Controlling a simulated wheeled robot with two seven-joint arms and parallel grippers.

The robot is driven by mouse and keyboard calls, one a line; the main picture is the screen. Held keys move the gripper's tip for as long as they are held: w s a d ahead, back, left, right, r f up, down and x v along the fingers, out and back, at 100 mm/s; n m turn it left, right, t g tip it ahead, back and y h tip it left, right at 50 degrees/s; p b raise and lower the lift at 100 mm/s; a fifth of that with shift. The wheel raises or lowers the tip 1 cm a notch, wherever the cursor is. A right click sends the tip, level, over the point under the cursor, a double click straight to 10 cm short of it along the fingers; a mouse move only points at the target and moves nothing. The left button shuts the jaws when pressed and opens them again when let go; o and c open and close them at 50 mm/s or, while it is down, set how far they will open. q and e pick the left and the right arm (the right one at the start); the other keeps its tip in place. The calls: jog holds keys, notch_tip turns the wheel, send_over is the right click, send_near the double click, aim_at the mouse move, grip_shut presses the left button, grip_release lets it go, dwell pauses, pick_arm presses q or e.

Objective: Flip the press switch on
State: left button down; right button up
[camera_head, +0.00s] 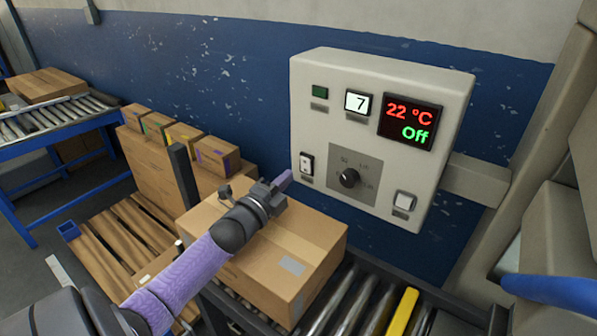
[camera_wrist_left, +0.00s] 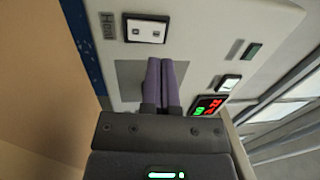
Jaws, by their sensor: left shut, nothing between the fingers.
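The beige control panel (camera_head: 330,75) stands at the right of the head view. Its small white rocker switch (camera_head: 307,164) is at the left, and the wrist view shows it too (camera_wrist_left: 147,30). A second white switch (camera_head: 404,203) sits at the lower right. I cannot tell which is the press switch.
A cardboard box (camera_head: 290,250) stands below my left arm, beside rollers (camera_head: 350,305). Several boxes and a wooden pallet (camera_head: 125,230) are at the left. A blue wall (camera_head: 250,70) is behind.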

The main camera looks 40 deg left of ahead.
aim_at(304, 159)
pick_arm(q)
jog(key=w, duration=0.1)
jog(key=w+b, duration=0.1)
jog(key=w, duration=0.2)
jog(key=shift+w+a+r, duration=0.1)
jog(key=shift+a+r, duration=0.05)
jog(key=shift+a, duration=0.1)
jog(key=shift+w+r, duration=0.15)
jog(key=shift+w, duration=0.2)
pick_arm(e)
jog(key=shift+s+d+f, duration=0.65)
jog(key=shift+d+f, duration=0.1)
jog(key=shift+f, duration=0.1)
pick_arm(q)
jog(key=shift+w+r, duration=0.1)
jog(key=shift+w, duration=0.1)
pick_arm(e)
jog(key=shift+a, duration=0.15)
